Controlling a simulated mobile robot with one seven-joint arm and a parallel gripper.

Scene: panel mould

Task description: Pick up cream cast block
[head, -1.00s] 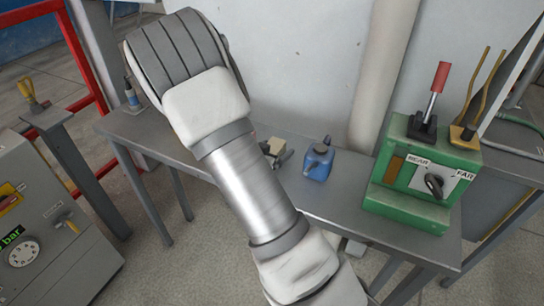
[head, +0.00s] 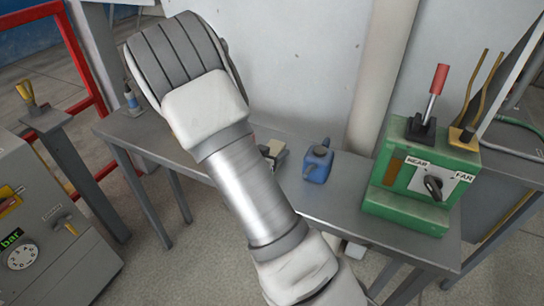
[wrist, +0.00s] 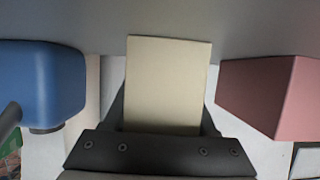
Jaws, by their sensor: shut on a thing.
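The cream cast block (wrist: 168,85) sits between the two dark fingers of my gripper (wrist: 165,118) in the wrist view, and the fingers are shut on it from both sides. In the head view the cream cast block (head: 278,146) shows only as a small pale piece beside my arm, over the grey bench. My gripper (head: 268,156) is mostly hidden there behind my arm. I cannot tell whether the block still touches the bench.
A blue can (head: 318,161) stands just right of the block; a pink block (wrist: 275,97) is on the other side in the wrist view. A green lever box (head: 415,185) stands at the right end of the grey bench (head: 335,205). A wall is behind.

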